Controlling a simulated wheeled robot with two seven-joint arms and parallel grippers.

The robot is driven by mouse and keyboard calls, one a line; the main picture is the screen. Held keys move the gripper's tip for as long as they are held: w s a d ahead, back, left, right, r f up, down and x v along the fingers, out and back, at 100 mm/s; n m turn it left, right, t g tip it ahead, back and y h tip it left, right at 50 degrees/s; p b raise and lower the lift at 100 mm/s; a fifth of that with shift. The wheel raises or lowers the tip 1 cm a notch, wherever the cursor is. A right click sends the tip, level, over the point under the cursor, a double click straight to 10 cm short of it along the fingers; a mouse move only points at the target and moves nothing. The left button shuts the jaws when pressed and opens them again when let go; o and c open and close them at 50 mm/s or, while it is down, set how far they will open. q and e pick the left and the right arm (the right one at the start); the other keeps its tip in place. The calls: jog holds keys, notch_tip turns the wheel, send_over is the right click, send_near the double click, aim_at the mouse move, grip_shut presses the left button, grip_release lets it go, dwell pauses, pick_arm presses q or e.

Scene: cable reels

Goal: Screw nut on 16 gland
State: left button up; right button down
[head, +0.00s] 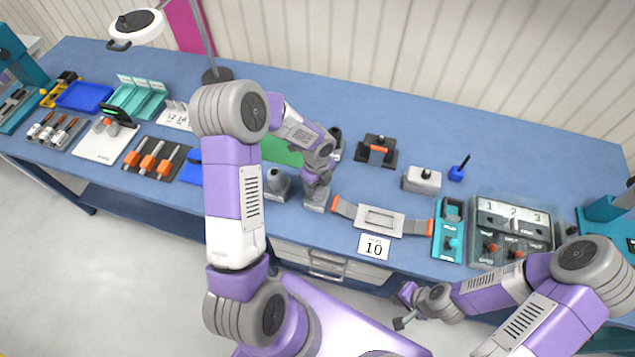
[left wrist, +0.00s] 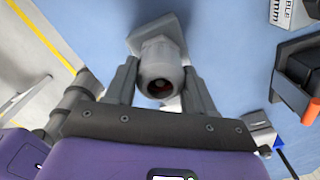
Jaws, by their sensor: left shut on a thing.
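My left gripper (head: 316,188) is at a small grey block (head: 314,204) near the front of the blue table. In the left wrist view, its fingers (left wrist: 160,92) are on either side of a round grey nut (left wrist: 159,58) with a dark opening. The nut sits at a gland with a square grey base (left wrist: 148,28); the thread between them is hidden. A similar grey gland block (head: 277,184) stands just left. Another grey fitting (head: 336,143) is partly hidden behind my left arm. No size mark shows on them. My right gripper (head: 404,306) hangs before the table's front edge; its fingers are unclear.
A black holder with an orange bar (head: 377,150) stands behind. A numbered panel (head: 513,220) stands at right. The back centre-right table is mostly clear.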

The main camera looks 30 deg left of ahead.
pick_arm(q)
jog(key=o, duration=0.7)
jog(key=shift+w+a+r, duration=0.1)
jog(key=shift+w+a, duration=0.05)
jog(key=shift+w, duration=0.05)
jog(key=shift+o, duration=1)
jog(key=shift+n+b, duration=0.35)
jog(key=shift+n, duration=0.05)
jog(key=n+b, duration=0.1)
jog(key=n, duration=0.2)
jog(key=n+b, duration=0.1)
jog(key=n, duration=0.1)
jog(key=shift+f+b, duration=0.3)
jog(key=n+b, duration=0.2)
jog(key=n, duration=0.2)
jog(key=shift+n, duration=0.4)
jog(key=n+b, duration=0.1)
jog(key=n, duration=0.5)
jog(key=shift+s+r+b, duration=0.1)
jog(key=shift+b, duration=0.3)
jog(key=n, duration=0.5)
jog(key=shift+r, duration=0.1)
